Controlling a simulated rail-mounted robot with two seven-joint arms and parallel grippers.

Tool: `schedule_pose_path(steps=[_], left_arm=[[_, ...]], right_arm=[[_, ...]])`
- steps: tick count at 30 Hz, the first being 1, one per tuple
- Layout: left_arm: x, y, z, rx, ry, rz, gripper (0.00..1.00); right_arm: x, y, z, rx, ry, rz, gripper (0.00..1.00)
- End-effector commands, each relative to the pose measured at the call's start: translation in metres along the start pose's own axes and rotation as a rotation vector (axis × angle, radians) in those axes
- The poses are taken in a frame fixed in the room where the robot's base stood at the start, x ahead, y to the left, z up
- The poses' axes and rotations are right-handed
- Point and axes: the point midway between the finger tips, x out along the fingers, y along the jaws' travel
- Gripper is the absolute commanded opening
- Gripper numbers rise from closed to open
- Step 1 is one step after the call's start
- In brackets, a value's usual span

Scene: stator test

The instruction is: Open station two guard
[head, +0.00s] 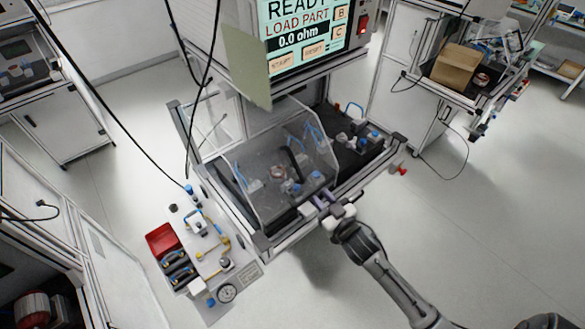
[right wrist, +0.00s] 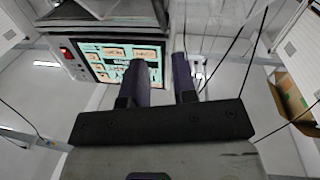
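A clear guard (head: 262,172) stands over the left part of the test bench, and the parts under it show through. It looks lowered over that part. My right gripper (head: 323,196) is at the guard's front right lower edge. Its two fingers stand apart in the right wrist view (right wrist: 164,75), with nothing clearly held between them. I cannot tell whether they touch the guard. No station number is readable. My left gripper is not in view.
The tester screen (head: 305,35) above the bench reads READY, LOAD PART. An uncovered dark fixture (head: 365,157) lies to the guard's right. A tool board with a red bin (head: 161,240) is at the front left. Cables hang across the left.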

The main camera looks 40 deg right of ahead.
Motion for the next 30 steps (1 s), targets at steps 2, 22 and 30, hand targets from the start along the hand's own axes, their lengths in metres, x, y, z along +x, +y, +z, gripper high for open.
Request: schedule_pose_path(steps=[2,22,30], left_arm=[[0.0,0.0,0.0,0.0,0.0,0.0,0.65],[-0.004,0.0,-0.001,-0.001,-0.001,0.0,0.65],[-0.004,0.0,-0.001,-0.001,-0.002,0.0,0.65]], right_arm=[[0.005,0.0,-0.001,0.018,0.003,-0.001,0.26],[0.113,0.0,-0.001,0.024,-0.001,0.001,0.26],[0.134,0.0,0.0,0.023,-0.002,0.0,0.26]])
